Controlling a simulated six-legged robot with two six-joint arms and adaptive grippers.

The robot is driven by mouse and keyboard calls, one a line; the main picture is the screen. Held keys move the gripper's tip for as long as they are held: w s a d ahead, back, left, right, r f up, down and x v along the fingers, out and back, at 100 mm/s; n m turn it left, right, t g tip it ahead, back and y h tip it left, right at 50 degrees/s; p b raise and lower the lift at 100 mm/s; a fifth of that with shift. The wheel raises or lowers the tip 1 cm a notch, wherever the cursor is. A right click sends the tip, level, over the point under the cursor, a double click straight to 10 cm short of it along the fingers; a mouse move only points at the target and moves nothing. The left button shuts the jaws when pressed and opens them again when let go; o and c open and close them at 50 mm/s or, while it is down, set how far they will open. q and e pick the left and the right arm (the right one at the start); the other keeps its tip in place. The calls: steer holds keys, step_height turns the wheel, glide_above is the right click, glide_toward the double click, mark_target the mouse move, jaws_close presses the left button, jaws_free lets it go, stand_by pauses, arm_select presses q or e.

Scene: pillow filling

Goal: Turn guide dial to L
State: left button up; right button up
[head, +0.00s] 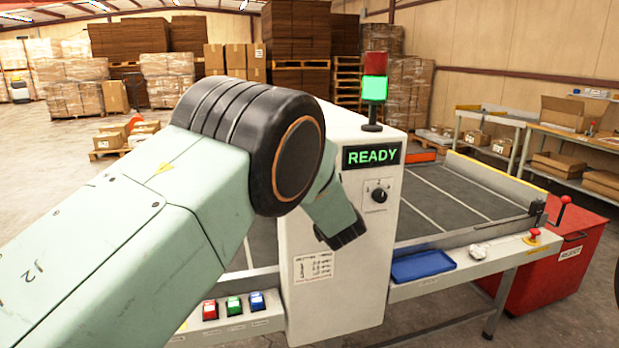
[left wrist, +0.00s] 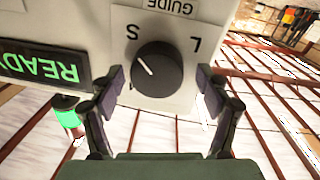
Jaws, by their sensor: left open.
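The guide dial (left wrist: 157,68) is a round black knob on a white plate, shown upside down in the left wrist view. Its white mark points to the picture's upper left, on the side of the letter S (left wrist: 132,32). The letter L (left wrist: 196,44) is on the other side. My left gripper (left wrist: 160,78) is open, with one finger on each side of the knob and gaps between. In the head view the dial (head: 379,196) sits on the white cabinet (head: 345,285) below the READY display (head: 371,154). My right gripper is out of view.
Red, green and blue buttons (head: 234,305) are on the ledge left of the cabinet. A blue tray (head: 422,265) lies to its right. A signal tower (head: 374,90) stands on top, lit green. A red reject bin (head: 560,265) and a conveyor (head: 440,205) are at the right.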

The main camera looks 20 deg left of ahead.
arm_select(q)
steer(key=shift+w+a+f, duration=0.3)
steer(key=shift+s+d+r, duration=0.7)
steer(key=shift+d, duration=0.2)
steer(key=shift+c, duration=2)
steer(key=shift+w+a+f, duration=0.45)
steer(key=shift+a, duration=0.25)
steer(key=shift+c, duration=1.3)
steer(key=shift+w+f, duration=0.1)
steer(key=shift+f, duration=0.05)
steer(key=shift+c, duration=0.9)
steer(key=shift+d, duration=0.25)
steer(key=c, duration=0.3)
steer(key=shift+a, duration=0.1)
